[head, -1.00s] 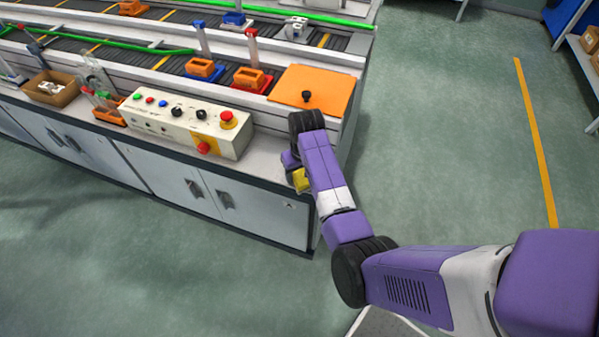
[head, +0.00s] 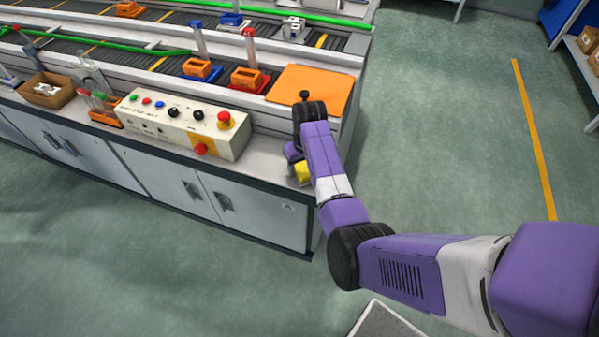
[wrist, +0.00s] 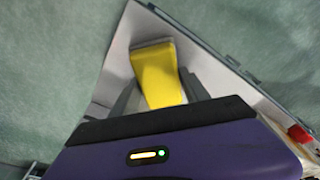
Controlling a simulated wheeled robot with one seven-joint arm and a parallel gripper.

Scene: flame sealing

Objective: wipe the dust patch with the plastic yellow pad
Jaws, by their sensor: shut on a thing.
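The yellow pad (head: 303,173) is at the front right corner of the white bench top (head: 262,158). It also shows in the wrist view (wrist: 157,77), between the two grey fingers of my gripper (wrist: 160,92). My gripper is shut on the pad, with the pad's far end sticking out past the fingers over the pale bench surface. I cannot tell whether the pad touches the surface. I cannot make out a distinct dust patch; my arm and the pad hide part of this corner.
A control box (head: 185,122) with buttons and a red emergency knob stands to the left. An orange plate (head: 318,88) with a black knob lies behind my wrist. Coloured fixtures and a cardboard box (head: 47,90) are further left. Open floor (head: 440,130) lies right of the bench.

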